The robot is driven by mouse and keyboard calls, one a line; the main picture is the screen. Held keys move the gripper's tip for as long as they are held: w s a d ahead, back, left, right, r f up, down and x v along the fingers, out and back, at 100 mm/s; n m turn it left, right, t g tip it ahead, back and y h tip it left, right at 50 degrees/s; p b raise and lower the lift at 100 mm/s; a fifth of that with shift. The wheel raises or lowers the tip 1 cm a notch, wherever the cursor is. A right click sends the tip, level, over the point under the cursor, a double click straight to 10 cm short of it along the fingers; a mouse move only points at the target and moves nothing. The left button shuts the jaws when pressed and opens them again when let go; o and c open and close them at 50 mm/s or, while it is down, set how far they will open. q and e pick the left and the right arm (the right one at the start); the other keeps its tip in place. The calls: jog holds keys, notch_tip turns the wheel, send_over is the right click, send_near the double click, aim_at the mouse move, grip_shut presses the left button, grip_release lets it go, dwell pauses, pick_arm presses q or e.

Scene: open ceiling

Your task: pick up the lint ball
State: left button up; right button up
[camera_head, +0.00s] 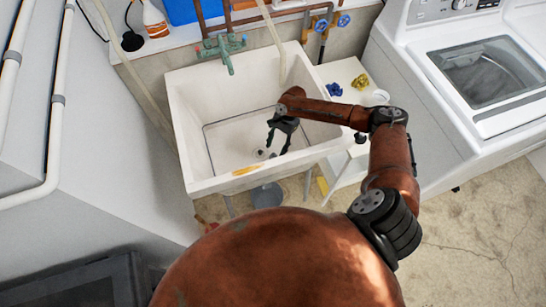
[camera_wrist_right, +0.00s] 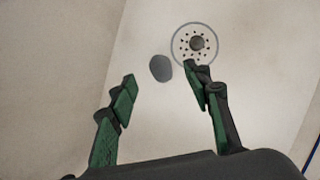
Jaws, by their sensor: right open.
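The lint ball (camera_wrist_right: 161,68) is a small dark grey oval lump on the pale floor of the white sink (camera_head: 185,115). In the right wrist view it lies beside the round drain (camera_wrist_right: 197,44), apart from it. In the head view it is a tiny dark spot (camera_head: 273,156) beside the drain. My right gripper (camera_head: 277,148) reaches down into the sink, fingers pointing at the floor. In the right wrist view its two green-padded fingers (camera_wrist_right: 159,75) are spread, with the lint ball between and slightly beyond their tips. Nothing is held. My left gripper is out of view.
The sink walls surround my right gripper. A green faucet (camera_head: 225,50) is on the back wall. A yellow item (camera_head: 246,170) lies on the front rim. A white side table with a yellow cloth (camera_head: 360,81) and a dark blue lump (camera_head: 334,89) stands right, before a washer (camera_head: 440,100).

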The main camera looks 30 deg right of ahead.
aim_at(274, 155)
jog(key=x, duration=0.1)
jog(key=b+x, duration=0.1)
jog(key=x, duration=0.1)
jog(key=d+x, duration=0.1)
jog(key=x, duration=0.1)
jog(key=shift+w+f+b, duration=0.15)
jog(key=shift+f+b, duration=0.05)
jog(key=shift+b, duration=0.1)
jog(key=shift+c, duration=0.4)
jog(key=c, duration=0.7)
